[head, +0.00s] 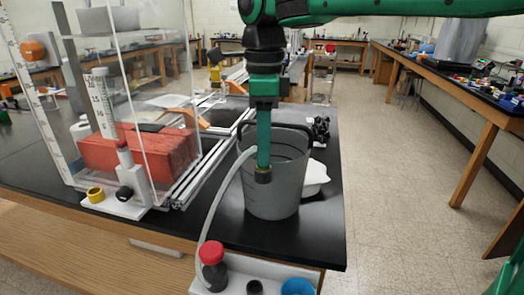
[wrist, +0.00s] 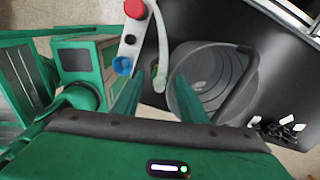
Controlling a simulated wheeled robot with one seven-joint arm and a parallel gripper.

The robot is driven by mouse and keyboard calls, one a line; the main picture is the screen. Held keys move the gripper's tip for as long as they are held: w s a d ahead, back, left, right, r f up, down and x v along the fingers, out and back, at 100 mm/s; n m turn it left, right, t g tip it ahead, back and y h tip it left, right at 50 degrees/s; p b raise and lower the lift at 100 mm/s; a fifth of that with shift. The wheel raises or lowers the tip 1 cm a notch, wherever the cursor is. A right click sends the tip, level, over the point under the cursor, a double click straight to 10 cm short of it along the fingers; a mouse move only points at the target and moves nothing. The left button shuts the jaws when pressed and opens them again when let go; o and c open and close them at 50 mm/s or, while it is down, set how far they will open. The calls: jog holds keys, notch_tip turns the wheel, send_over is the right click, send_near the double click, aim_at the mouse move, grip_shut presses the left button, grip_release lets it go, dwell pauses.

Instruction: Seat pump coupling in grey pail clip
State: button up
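My gripper (wrist: 160,76) points straight down at the near wall of the grey pail (head: 288,185). In the wrist view its two green fingers stand apart, with a visible gap on each side of the pump coupling (wrist: 160,83). The pale hose (head: 212,208) runs up to that coupling from the white block below. In the head view a small brass-coloured piece (head: 263,175), seemingly the coupling, shows just under the fingertips against the pail's outside. The pail (wrist: 214,82) lies right of the coupling in the wrist view. The clip is hidden, so I cannot tell whether the coupling is in it.
A white block with a red-capped bottle (head: 212,268) and a blue cup (head: 297,287) stands at the front edge. A clear tank (head: 165,70) with a red block fills the left.

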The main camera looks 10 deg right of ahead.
notch_tip(320, 180, up, 10)
jog(key=shift+r, duration=0.15)
dwell(0.3)
jog(key=s+d+f+n, duration=0.25)
jog(key=d+f, duration=0.45)
jog(key=d, duration=0.5)
jog(key=s+d+f+n, duration=0.2)
jog(key=d+f+n, duration=0.2)
jog(key=d+f, duration=0.55)
jog(key=s+d+f+n, duration=0.3)
jog(key=s+d+f, duration=0.2)
jog(key=s, duration=0.3)
jog(key=s+d+f+n, duration=0.3)
jog(key=s+d+f, duration=0.3)
jog(key=s+d, duration=0.2)
jog(key=shift+s+d+f, duration=0.15)
jog(key=shift+s+d, duration=0.05)
jog(key=shift+n, duration=0.25)
